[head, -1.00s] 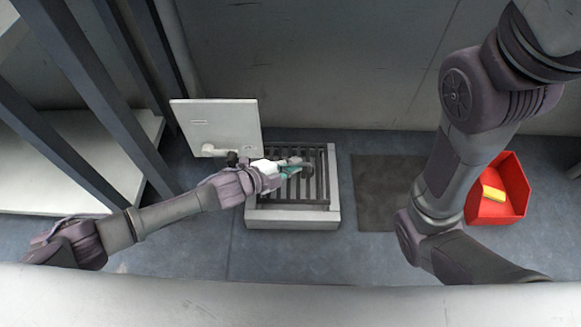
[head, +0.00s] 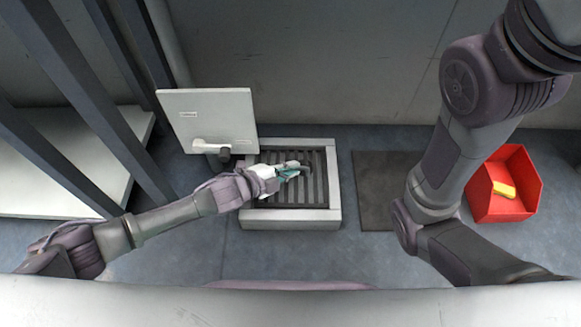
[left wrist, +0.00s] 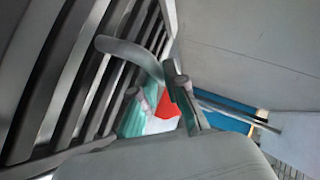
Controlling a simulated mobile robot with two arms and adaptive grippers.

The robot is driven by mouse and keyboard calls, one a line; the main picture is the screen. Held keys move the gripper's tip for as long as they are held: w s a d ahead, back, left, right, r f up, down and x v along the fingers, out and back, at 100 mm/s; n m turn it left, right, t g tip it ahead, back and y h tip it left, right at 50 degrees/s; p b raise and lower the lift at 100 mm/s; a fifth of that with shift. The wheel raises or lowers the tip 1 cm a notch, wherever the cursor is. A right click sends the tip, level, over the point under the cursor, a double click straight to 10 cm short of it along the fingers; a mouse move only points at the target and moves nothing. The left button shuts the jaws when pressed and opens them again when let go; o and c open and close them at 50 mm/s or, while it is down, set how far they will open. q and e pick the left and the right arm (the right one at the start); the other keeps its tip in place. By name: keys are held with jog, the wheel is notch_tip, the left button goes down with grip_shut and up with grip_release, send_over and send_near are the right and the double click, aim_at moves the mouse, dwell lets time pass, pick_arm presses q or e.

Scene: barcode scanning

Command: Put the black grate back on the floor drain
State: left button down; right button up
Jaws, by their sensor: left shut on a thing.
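The black grate (head: 318,190) lies over the opening of the floor drain, inside its pale raised rim (head: 290,222). I cannot tell whether it sits flat or is held slightly above its seat. My left gripper (head: 291,170) reaches in from the left and is shut on the grate near its middle, hiding part of the bars. In the left wrist view, the grate's dark bars (left wrist: 75,65) fill the left side, close to the teal-padded fingers (left wrist: 155,98). My right gripper is out of view; only my right arm shows.
A pale panel (head: 212,112) with a handle stands behind the drain at the left. A dark mat (head: 378,190) lies right of the drain. A red bin (head: 520,180) with a yellow item (head: 503,189) stands farther right. Shelf posts and a pale shelf (head: 60,165) stand at the left.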

pick_arm(q)
jog(key=shift+r, duration=0.1)
jog(key=c, duration=1.2)
grip_release()
jog(key=shift+o, duration=0.3)
jog(key=shift+a, duration=0.1)
jog(key=v, duration=1.1)
jog(key=shift+s+a+r, duration=0.2)
jog(key=shift+s+a, duration=0.05)
jog(key=shift+a, duration=0.05)
